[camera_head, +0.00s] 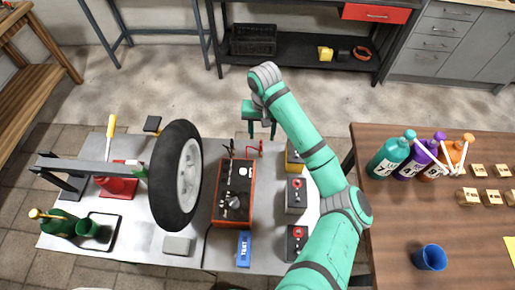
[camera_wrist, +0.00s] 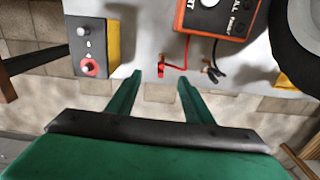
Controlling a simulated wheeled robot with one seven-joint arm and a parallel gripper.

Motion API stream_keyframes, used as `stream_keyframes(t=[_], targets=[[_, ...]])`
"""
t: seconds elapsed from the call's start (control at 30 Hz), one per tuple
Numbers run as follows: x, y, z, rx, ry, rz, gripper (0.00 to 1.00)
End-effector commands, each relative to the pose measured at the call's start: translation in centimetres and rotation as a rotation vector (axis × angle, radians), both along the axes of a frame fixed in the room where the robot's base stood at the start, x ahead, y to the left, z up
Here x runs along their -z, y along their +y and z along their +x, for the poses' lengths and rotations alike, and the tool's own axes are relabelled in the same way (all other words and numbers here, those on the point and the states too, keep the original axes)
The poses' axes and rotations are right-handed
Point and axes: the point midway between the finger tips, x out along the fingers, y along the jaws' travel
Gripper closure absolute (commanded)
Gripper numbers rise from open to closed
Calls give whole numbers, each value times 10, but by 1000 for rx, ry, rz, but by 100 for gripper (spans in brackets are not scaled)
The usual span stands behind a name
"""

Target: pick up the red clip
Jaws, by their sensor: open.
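The red clip (camera_head: 254,150) lies at the far edge of the grey workbench, beside the orange charger box (camera_head: 233,190). In the wrist view the red clip (camera_wrist: 172,67), with its red lead, shows just beyond my fingertips and nearer the right finger. My gripper (camera_head: 262,134) is open and empty, with its fingers pointing toward the bench edge. In the wrist view my gripper (camera_wrist: 160,77) has both green fingers spread apart. A black clip (camera_wrist: 213,72) lies just to the right of the red one, close to the right finger.
A yellow-and-grey box (camera_wrist: 97,47) with a red knob stands left of the clip in the wrist view. A wheel (camera_head: 176,175) stands left of the charger. A brown table (camera_head: 390,220) with bottles is at the right. Open floor lies beyond the bench.

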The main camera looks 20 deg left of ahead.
Motion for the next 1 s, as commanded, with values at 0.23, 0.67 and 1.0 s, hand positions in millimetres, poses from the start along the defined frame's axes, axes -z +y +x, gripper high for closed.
stream_keyframes(t=[0.23,0.67,1.0], targets=[[32,-1,-4,-22,16,-16,53],[71,-1,-3,-19,13,-16,53],[106,1,-3,-19,12,-14,53]])
